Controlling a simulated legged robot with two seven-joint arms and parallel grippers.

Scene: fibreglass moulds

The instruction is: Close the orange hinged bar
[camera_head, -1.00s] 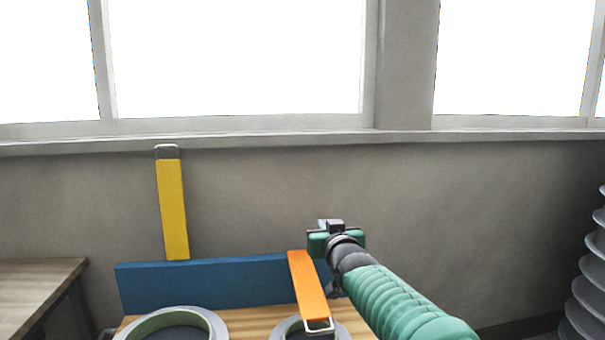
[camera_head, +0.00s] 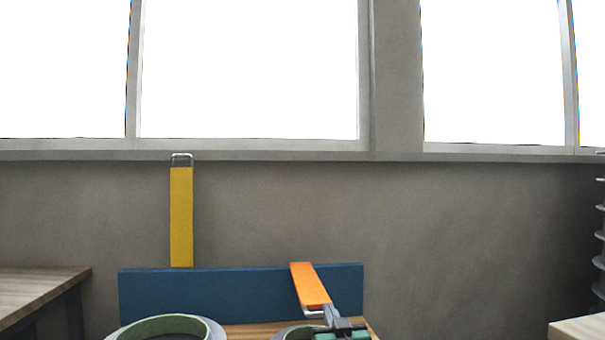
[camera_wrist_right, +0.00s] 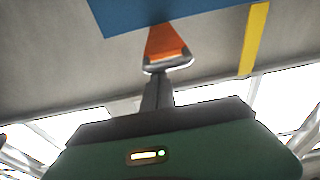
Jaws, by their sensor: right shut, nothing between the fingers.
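The orange hinged bar (camera_head: 309,285) slants toward me from the top of the blue board (camera_head: 220,293), with a metal loop (camera_head: 313,312) at its near end. In the right wrist view the orange bar (camera_wrist_right: 165,42) and its loop (camera_wrist_right: 168,66) show just beyond my fingers. My right gripper (camera_head: 329,310) is shut and empty, its tips at the loop end of the bar. The fingers (camera_wrist_right: 158,88) overlap the loop in the wrist view; I cannot tell whether they touch it. My left gripper is not in view.
A yellow bar (camera_head: 181,217) with a metal loop stands upright at the board's left. Two ring-shaped moulds sit in front of the board, the left one (camera_head: 206,330) larger in view. A wooden table (camera_head: 40,290) is at left. A grey wall and windows lie behind.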

